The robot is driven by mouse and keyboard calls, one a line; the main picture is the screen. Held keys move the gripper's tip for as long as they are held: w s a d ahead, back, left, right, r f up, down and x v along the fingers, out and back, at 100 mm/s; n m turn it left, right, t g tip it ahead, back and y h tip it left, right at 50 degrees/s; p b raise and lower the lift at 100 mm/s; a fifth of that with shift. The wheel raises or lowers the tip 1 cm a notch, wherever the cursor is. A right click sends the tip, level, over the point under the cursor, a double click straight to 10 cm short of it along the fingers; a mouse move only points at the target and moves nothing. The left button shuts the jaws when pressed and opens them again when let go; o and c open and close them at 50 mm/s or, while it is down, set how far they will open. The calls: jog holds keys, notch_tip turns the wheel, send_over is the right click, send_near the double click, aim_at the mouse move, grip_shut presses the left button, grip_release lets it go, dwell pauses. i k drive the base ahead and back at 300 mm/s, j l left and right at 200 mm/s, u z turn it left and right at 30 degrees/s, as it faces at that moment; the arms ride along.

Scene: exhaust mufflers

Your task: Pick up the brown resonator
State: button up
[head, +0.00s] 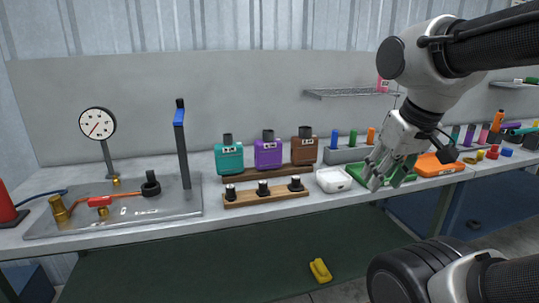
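A brown canister with a dark neck and a small white label (303,148), which looks like the brown resonator, stands upright at the right end of a row on a wooden rack (240,176). A purple canister (267,153) and a teal canister (229,158) stand to its left. My gripper (387,182) hangs to the right of the brown canister, over the green tray, with its fingers pointing down and apart. It looks open and empty, and does not touch the canister.
A lower wooden strip with several black plugs (265,197) lies in front of the rack. A white bin (333,180), a green tray (360,171) and an orange tray (438,167) are to the right. A tall post with a blue handle (182,140) and a gauge (97,124) stand left.

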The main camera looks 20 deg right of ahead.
aim_at(304, 150)
jog(key=i+l, duration=1.1)
jog(key=i, duration=0.1)
